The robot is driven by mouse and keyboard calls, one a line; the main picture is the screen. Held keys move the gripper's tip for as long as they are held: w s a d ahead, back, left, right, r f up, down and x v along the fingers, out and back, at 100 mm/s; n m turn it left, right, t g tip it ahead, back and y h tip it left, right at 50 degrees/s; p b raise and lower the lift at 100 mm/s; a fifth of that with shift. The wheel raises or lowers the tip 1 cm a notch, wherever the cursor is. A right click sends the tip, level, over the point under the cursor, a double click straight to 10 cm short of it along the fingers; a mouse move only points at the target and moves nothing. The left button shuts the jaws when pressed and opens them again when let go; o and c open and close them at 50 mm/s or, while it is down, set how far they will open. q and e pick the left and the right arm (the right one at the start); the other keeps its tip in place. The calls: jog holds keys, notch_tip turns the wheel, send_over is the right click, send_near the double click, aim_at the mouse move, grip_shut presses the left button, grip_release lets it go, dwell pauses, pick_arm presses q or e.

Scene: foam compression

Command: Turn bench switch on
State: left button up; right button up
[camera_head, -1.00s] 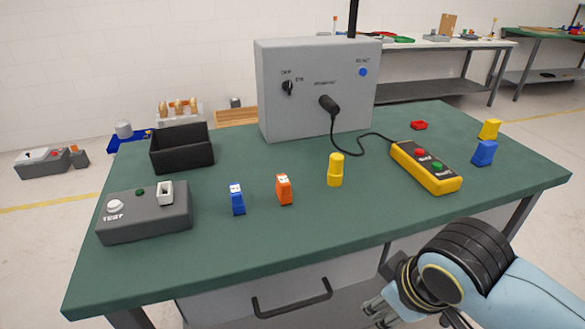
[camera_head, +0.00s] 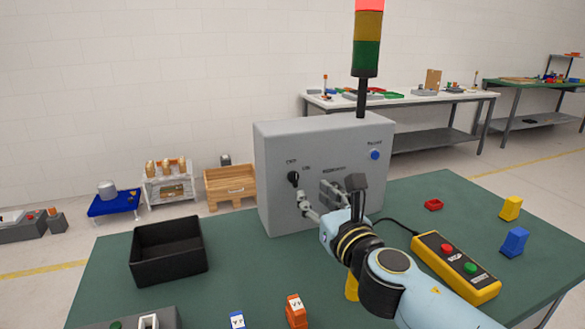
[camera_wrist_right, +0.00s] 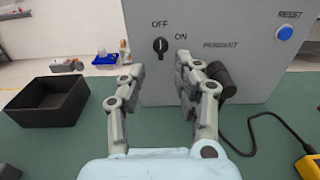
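The bench switch is a black rotary knob (camera_head: 293,178) on the front of a grey control box (camera_head: 275,140). In the right wrist view the knob (camera_wrist_right: 160,46) looks about vertical, under the OFF label, with ON to its upper right. My right gripper (camera_head: 319,197) is in front of the box, below and right of the knob in the head view. In the right wrist view my right gripper (camera_wrist_right: 160,72) has its fingers spread, empty, with the knob showing just beyond the gap between them. I see no contact with the knob. My left gripper is out of view.
A black plug (camera_wrist_right: 221,78) with a cable sits close beside the right finger. A blue reset button (camera_head: 375,155) is at the box's upper right. A black bin (camera_head: 168,252) stands left, and a yellow pendant (camera_head: 455,267) lies right. The stack light's top (camera_head: 369,5) is bright red.

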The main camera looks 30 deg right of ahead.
aim_at(296, 174)
jog(key=x, duration=0.9)
jog(key=shift+w+d, duration=0.2)
jog(key=shift+w, duration=0.3)
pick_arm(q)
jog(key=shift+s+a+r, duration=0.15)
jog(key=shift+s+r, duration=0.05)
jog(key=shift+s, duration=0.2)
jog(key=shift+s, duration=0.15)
pick_arm(e)
jog(key=shift+r, duration=0.1)
jog(key=shift+c, duration=0.9)
grip_shut()
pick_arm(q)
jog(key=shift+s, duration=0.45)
